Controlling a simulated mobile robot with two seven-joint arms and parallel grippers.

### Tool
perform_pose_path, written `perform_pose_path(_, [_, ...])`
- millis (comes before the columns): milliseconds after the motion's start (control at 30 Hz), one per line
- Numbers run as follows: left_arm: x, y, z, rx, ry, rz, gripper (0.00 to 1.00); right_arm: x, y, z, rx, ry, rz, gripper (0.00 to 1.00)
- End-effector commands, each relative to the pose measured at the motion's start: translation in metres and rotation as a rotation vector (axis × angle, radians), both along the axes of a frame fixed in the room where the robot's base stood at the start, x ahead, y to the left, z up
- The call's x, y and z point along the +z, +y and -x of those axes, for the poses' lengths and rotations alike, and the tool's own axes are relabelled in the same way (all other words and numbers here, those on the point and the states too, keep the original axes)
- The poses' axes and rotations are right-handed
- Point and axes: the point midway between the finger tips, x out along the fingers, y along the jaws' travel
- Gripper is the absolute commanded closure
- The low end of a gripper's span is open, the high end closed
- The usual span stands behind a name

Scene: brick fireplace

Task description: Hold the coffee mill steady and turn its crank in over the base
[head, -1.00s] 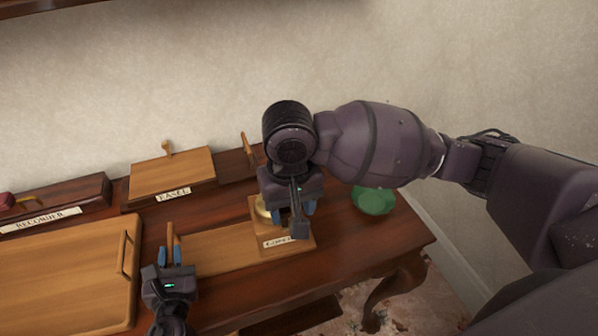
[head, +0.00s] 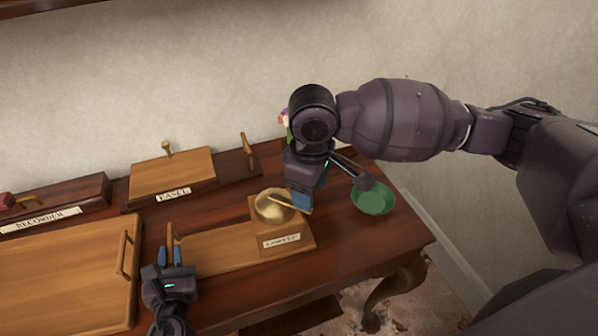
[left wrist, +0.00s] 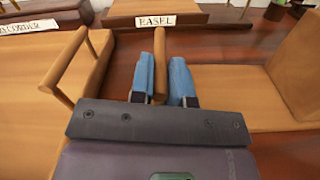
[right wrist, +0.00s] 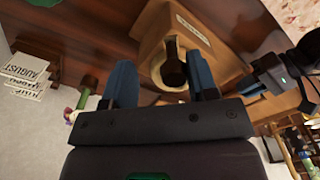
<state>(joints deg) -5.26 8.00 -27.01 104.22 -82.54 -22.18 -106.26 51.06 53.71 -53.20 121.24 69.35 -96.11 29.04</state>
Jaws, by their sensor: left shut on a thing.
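The coffee mill has a wooden base (head: 290,243) with a coffee label and a brass dome (head: 271,207) on top. A thin crank bar (head: 292,204) runs from the dome toward the right. My right gripper (head: 302,200) is open beside the dome, at the crank's outer end. In the right wrist view a dark round knob (right wrist: 172,68) shows between its blue fingers, closer to the right finger, with a gap on the left. My left gripper (head: 170,257) is shut on an upright wooden handle (left wrist: 160,62) left of the mill, at the end of a flat board (head: 220,246).
A green bowl (head: 374,201) stands right of the mill near the table's right end. A wooden easel box (head: 172,175) and a recorder case (head: 55,205) sit at the back. A large board with a handle (head: 70,280) lies at left.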

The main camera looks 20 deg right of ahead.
Motion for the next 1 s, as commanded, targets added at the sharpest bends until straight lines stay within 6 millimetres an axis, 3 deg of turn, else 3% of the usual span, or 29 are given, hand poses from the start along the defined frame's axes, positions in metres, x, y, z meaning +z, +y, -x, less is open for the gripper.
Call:
perform_pose_path(467, [-0.001,0.001,0.000,0.001,0.001,-0.005,1.00,0.001,-0.014,-0.025,0.352,-0.003,0.003,0.49])
perform_pose_path(1000, [-0.001,0.001,0.000,0.000,0.002,-0.004,1.00,0.085,-0.012,-0.025,0.368,-0.004,0.000,0.49])
